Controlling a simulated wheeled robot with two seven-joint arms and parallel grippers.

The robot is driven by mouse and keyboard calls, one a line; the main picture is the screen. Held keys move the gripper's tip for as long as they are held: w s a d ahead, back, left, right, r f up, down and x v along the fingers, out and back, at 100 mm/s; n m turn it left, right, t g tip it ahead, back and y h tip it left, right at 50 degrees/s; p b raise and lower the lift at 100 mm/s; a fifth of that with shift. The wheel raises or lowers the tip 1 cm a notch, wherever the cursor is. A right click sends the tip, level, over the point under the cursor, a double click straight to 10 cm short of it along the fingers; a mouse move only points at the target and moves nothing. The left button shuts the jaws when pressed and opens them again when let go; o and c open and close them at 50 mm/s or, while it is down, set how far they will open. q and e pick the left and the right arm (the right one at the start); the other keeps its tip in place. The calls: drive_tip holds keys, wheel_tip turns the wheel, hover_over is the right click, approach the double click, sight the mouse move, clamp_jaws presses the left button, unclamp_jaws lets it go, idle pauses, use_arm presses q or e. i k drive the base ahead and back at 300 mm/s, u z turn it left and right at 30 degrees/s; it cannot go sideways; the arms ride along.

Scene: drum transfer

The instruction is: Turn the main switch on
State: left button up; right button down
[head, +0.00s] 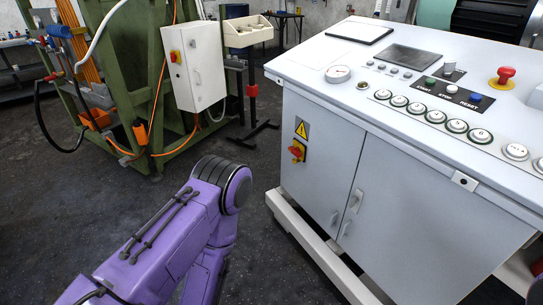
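A red rotary switch (297,151) on a yellow plate sits on the side of the grey control console (325,185), below a yellow warning triangle (302,129). Its knob is small in the picture, and I cannot tell for sure which way it is turned. A similar red and yellow switch (174,57) is on a white wall box further back. My purple left arm comes in from the bottom left and bends down below the switch, apart from the console. Neither gripper shows in the head view.
The console's white base rail (318,243) juts out low. A green frame (135,75) stands at the left. Dark floor between is clear.

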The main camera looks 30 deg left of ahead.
sight(296, 152)
drive_tip(key=u, duration=1.65)
drive_tip(key=k, duration=0.55)
drive_tip(key=z, duration=0.85)
drive_tip(key=i, duration=0.9)
drive_tip(key=k, duration=0.4)
drive_tip(key=u, duration=0.6)
drive_tip(key=i, duration=0.55)
drive_tip(key=z, duration=1.15)
